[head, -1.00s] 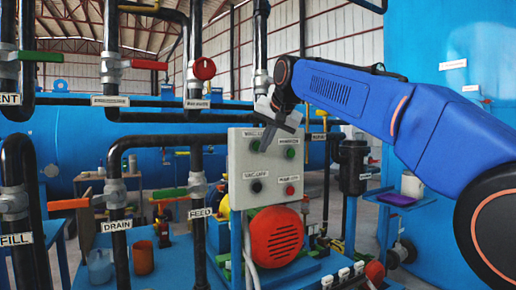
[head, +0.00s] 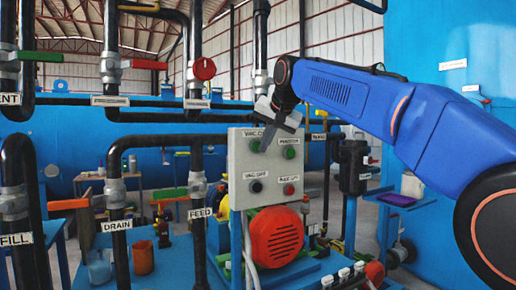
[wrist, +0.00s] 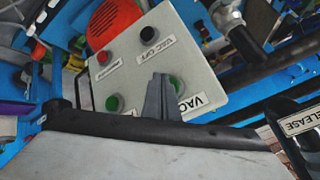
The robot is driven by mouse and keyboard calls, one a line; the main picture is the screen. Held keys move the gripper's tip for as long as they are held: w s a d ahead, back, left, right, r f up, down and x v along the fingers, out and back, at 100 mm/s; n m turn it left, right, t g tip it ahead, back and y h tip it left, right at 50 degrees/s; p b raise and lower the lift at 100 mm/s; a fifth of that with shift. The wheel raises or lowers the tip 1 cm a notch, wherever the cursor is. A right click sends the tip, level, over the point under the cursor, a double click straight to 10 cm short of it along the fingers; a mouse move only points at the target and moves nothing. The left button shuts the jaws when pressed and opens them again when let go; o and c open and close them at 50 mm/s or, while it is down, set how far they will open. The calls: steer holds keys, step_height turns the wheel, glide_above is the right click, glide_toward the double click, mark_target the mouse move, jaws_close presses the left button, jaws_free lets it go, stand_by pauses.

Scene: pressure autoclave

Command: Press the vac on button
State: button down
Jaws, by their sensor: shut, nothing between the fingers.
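The grey control box (head: 272,172) carries two green buttons on top, with a black and a red one below. The vac on button (head: 255,146) is the green one at the upper left under its label; my gripper partly covers it. My gripper (head: 263,150) is shut and empty, its tips at the box face beside this button. In the wrist view my shut fingers (wrist: 161,78) stand in front of the vac on button (wrist: 177,84), hiding part of it. I cannot tell whether they touch it.
The other green button (head: 290,153), the black vac off button (head: 257,187) and the red button (head: 289,189) are close by. A red-orange motor cover (head: 276,236) sits below the box. Black pipes (head: 118,190) with valves stand at the left.

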steer(key=shift+w+a, duration=0.1)
steer(key=shift+w, duration=0.05)
steer(key=shift+w+a, duration=0.15)
steer(key=shift+w, duration=0.05)
